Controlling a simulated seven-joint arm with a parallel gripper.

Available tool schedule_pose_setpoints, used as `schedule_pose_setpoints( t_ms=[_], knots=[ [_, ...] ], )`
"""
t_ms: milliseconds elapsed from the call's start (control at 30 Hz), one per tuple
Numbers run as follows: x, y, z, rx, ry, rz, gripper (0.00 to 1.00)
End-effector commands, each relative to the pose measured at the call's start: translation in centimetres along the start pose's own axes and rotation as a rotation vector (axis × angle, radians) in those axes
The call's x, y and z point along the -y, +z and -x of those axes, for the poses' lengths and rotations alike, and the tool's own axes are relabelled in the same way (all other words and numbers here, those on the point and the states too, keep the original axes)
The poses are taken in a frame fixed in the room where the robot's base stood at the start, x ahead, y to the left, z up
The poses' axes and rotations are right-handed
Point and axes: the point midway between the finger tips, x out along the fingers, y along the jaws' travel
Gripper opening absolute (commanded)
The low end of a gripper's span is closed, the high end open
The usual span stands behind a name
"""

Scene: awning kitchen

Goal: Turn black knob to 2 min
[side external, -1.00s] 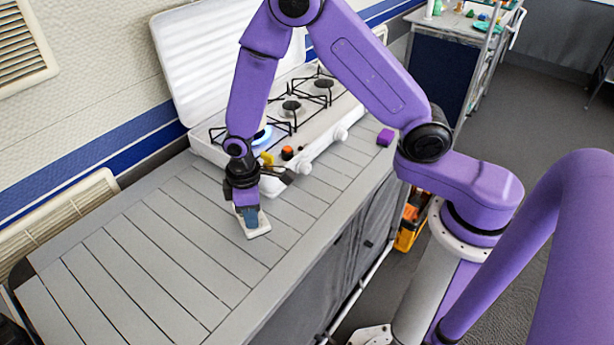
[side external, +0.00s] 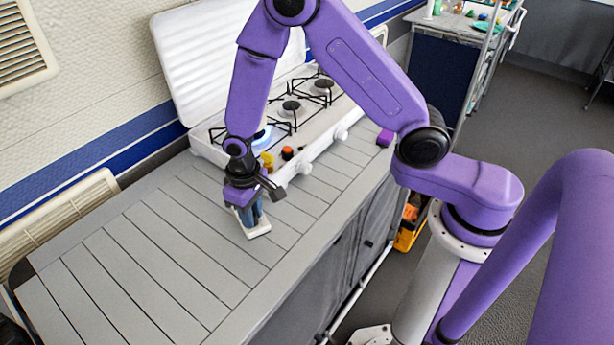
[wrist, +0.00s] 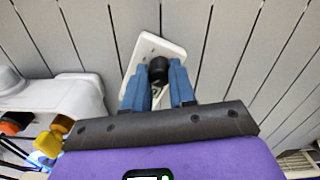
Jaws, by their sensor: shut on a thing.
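The black knob (wrist: 157,70) sits on a white plate (wrist: 135,57) lying on the grey slatted counter. In the wrist view the knob is between the two blue fingertips of my gripper (wrist: 158,80), which is shut on it. In the side view my gripper (side external: 250,217) points down over the white plate (side external: 258,231), and its fingers hide the knob. No 2 min marking can be read in either view.
A white gas stove (side external: 312,142) with an open lid stands behind my gripper, one burner lit blue. Yellow (side external: 267,160) and orange (side external: 287,153) items are at its near end. The counter's left part is clear.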

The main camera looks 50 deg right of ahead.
Motion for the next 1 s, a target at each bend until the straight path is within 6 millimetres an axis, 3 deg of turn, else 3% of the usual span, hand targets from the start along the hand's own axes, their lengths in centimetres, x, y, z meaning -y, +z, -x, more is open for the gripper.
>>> schedule_pose_setpoints(
  t_ms=[300, 567, 1000],
  knots=[
    [0.04, -0.04, 0.02, -0.001, -0.001, -0.37, 0.03],
    [0.02, -0.04, 0.02, -0.001, -0.001, -0.502, 0.03],
    [0.06, -0.03, 0.01, -0.001, -0.001, -0.957, 0.03]
  ],
)
